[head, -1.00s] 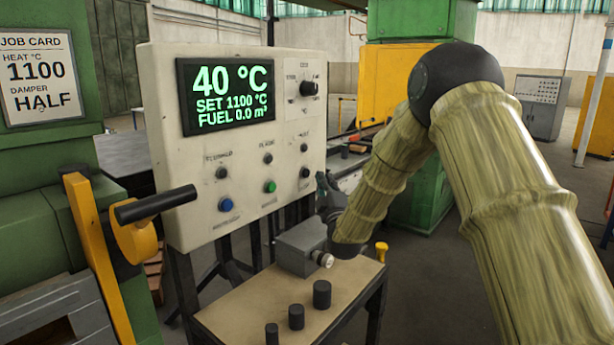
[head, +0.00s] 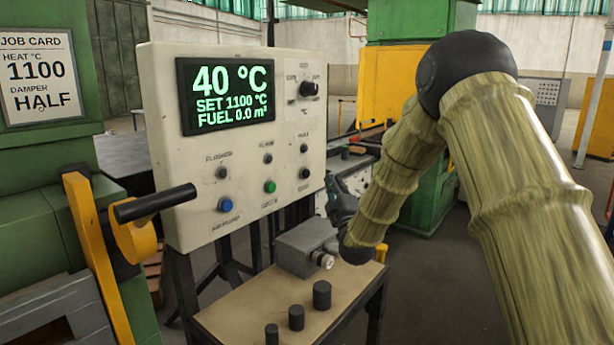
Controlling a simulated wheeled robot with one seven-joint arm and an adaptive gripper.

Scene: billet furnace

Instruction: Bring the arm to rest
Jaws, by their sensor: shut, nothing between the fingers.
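My arm (head: 490,160) reaches in from the right of the head view, bends at a dark elbow high up and slopes down to the left. My gripper (head: 331,183) is at its far end, just right of the control panel's lower right edge. It is small and partly hidden by my wrist; it looks shut, with no object seen in it. The control panel (head: 205,140) shows 40 °C, SET 1100 °C and FUEL 0.0 m³ on its screen (head: 226,95).
A small table (head: 250,310) below the panel bears a grey box (head: 305,247) and several black cylinders (head: 322,294). A yellow lever with a black handle (head: 155,204) juts out at left. A job card (head: 38,77) reads 1100, damper HALF. Open floor lies at lower right.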

